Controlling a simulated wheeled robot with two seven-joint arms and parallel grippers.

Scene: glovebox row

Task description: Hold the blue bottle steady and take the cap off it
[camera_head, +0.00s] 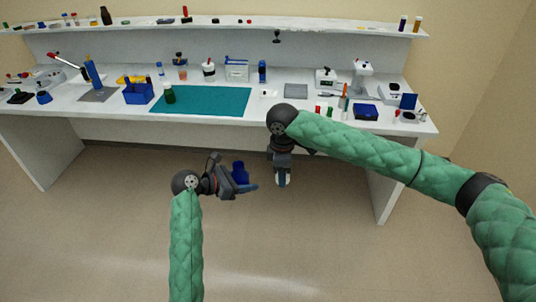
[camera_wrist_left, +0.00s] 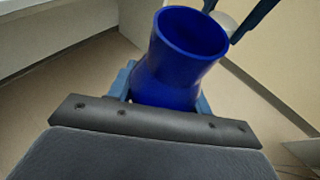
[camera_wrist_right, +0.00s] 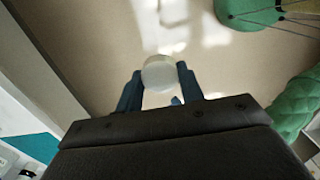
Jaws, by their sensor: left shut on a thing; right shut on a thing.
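The blue bottle (camera_head: 240,173) is in my left gripper (camera_head: 236,186), held in the air in front of the bench. The left wrist view shows the bottle (camera_wrist_left: 178,62) from above, tilted, its round mouth open and uncapped. My left gripper is shut around its body. My right gripper (camera_head: 282,181) hangs fingers down just right of the bottle, apart from it. It is shut on a round whitish cap (camera_wrist_right: 159,74). The cap (camera_wrist_left: 223,22) also shows beyond the bottle's mouth in the left wrist view, clear of it.
The white bench (camera_head: 125,105) stands behind both grippers, with a teal mat (camera_head: 215,101), a dark green bottle (camera_head: 169,94) and a blue bin (camera_head: 139,93). Small items crowd its right end. A shelf (camera_head: 225,27) runs along the back. The floor below the grippers is clear.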

